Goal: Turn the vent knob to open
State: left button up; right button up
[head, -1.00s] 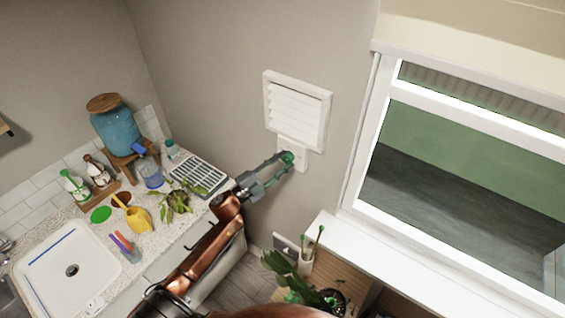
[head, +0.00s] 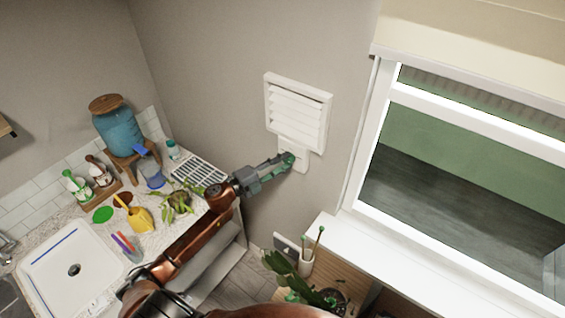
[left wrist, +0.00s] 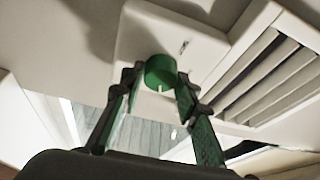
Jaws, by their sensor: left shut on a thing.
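The white louvred vent (head: 297,115) is on the wall left of the window. Its slats also show in the left wrist view (left wrist: 268,72), tilted with dark gaps between them. Below it is a white plate (head: 302,158) that carries the round green vent knob (left wrist: 160,72). The knob has a pale mark at its lower edge in the left wrist view, and the plate has a small dark mark above and right of it. My left gripper (head: 286,163) is at the plate with its fingertips on both sides of the knob, shut on it. My right gripper is not in view.
The window sill (head: 430,255) juts out at the right. Potted plants (head: 300,280) stand low in front. A counter at the left holds a sink (head: 72,268), a blue water dispenser (head: 120,130), a yellow watering can (head: 140,218) and bottles.

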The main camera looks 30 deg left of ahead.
pick_arm(q)
jog(key=o, duration=1.1)
jog(key=shift+s, duration=0.1)
jog(key=v, duration=1.2)
jog(key=shift+f, duration=0.15)
